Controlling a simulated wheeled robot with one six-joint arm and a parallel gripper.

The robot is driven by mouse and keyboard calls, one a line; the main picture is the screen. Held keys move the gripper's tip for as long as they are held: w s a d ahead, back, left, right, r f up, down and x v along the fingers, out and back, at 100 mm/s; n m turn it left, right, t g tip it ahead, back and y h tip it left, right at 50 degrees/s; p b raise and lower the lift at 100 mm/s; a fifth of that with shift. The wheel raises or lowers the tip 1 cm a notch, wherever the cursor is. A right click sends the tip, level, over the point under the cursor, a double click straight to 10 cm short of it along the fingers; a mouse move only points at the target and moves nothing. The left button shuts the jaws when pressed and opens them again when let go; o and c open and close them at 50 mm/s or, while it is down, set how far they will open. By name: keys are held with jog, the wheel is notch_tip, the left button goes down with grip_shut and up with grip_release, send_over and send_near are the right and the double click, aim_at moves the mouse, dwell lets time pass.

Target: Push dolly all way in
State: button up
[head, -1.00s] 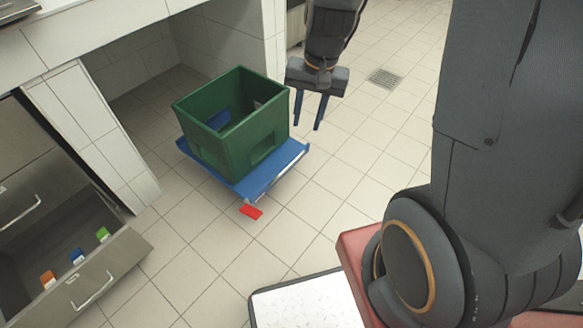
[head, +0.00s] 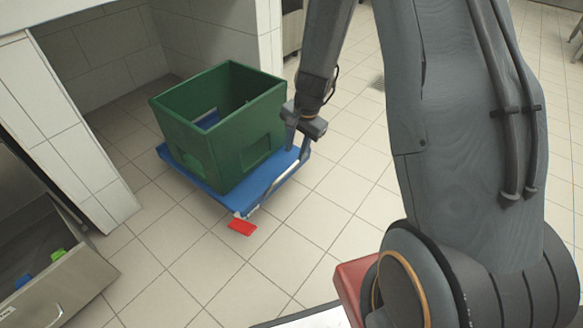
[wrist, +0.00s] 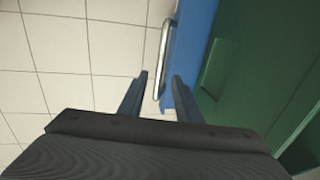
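The blue dolly (head: 212,193) stands on the tiled floor in front of the recess under the counter. It carries a green crate (head: 222,138). A silver bar handle (head: 270,189) runs along the dolly's near right edge; in the wrist view the bar (wrist: 164,48) lies at the fingertips, beside the blue edge. My gripper (head: 297,152) is at the dolly's right corner, pointing down. Its two fingers (wrist: 160,80) are apart, with the bar's end showing between them. I cannot tell whether a finger touches the bar or dolly.
The tiled recess (head: 105,55) opens behind the dolly, bounded by a tiled pillar (head: 62,135) on the left and a wall (head: 215,40) on the right. An open drawer (head: 65,290) juts out at lower left. A red piece (head: 242,227) lies by the dolly's near corner.

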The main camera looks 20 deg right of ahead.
aim_at(291, 167)
jog(key=f+b, duration=0.1)
jog(key=f, duration=0.1)
jog(key=f+b, duration=0.1)
jog(key=f, duration=0.2)
jog(key=w+a+f+b, duration=0.1)
jog(key=f+b, duration=0.1)
jog(key=shift+w+f, duration=0.1)
jog(key=shift+f, duration=0.1)
grip_shut()
